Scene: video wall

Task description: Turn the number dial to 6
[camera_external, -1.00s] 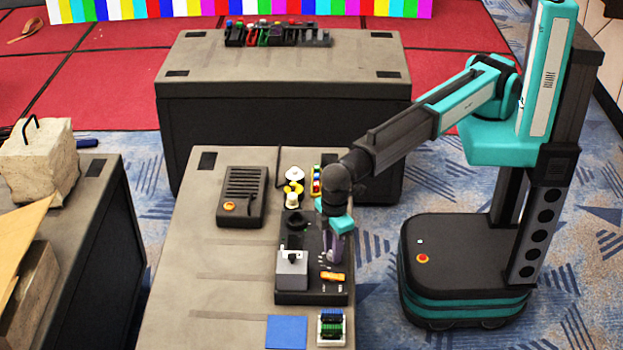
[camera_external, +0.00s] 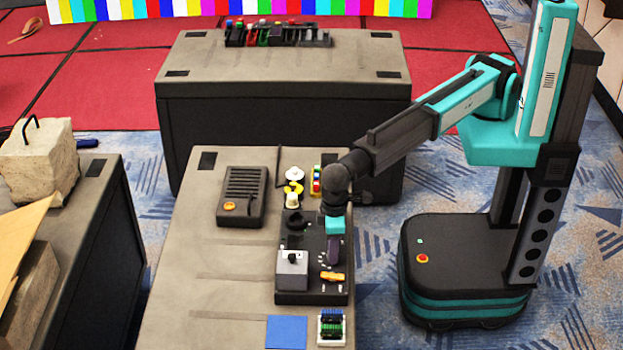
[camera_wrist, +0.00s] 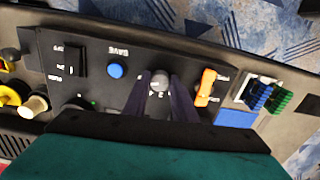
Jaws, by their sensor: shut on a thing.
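In the external view my gripper (camera_external: 332,262) is low over the right half of the panel (camera_external: 312,297), and the fingers hide the dial.
Beside the dial are a blue button (camera_wrist: 115,71) marked SAVE and an orange handle (camera_wrist: 205,87). A grey box-like part (camera_external: 291,270) stands on the panel's left. Blue and green connectors (camera_external: 331,322), a blue square (camera_external: 286,332) and yellow-white knobs (camera_external: 294,187) are close by.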

